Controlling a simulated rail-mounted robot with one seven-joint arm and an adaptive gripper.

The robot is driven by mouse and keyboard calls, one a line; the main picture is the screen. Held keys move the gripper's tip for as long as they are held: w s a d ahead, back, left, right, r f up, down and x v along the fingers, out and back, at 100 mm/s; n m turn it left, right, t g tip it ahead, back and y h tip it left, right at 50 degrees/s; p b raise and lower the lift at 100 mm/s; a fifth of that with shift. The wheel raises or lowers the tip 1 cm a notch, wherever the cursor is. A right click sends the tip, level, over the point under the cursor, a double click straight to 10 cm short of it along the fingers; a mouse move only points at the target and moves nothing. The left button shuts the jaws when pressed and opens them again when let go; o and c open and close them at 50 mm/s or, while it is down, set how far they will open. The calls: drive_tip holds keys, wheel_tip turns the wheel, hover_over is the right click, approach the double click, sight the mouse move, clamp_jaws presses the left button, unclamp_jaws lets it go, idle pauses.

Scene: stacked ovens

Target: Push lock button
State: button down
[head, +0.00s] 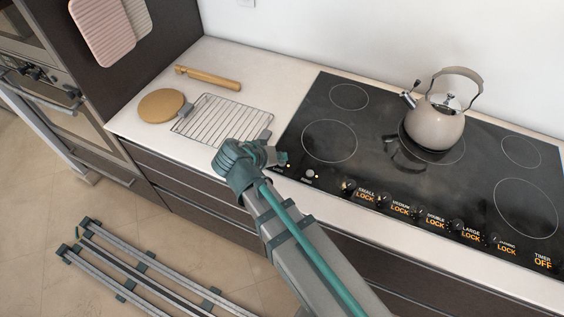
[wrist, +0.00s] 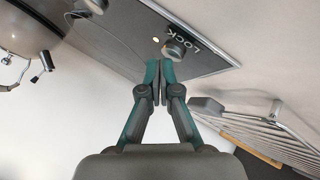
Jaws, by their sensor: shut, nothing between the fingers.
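The lock button is a grey round knob (wrist: 176,49) marked LOCK, near a corner of the black cooktop, in the wrist view. A small light spot shows beside it. My gripper (wrist: 159,68) is shut and empty. In the wrist view its fingertips are just below the knob; I cannot tell whether they touch it. In the head view my gripper (head: 278,157) is at the cooktop's front left corner and mostly hides the lock button.
The cooktop (head: 375,112) has several more front knobs, one nearby (head: 310,175). A kettle (head: 436,120) stands on it. A wire rack (head: 212,118), round board (head: 161,105) and rolling pin (head: 208,78) lie on the counter to the left.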

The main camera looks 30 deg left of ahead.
drive_tip(key=shift+f, duration=0.25)
idle(0.4)
drive_tip(key=shift+r, duration=0.6)
drive_tip(key=shift+r+p, duration=1.75)
drive_tip(key=shift+r, duration=1.25)
drive_tip(key=shift+f, duration=0.2)
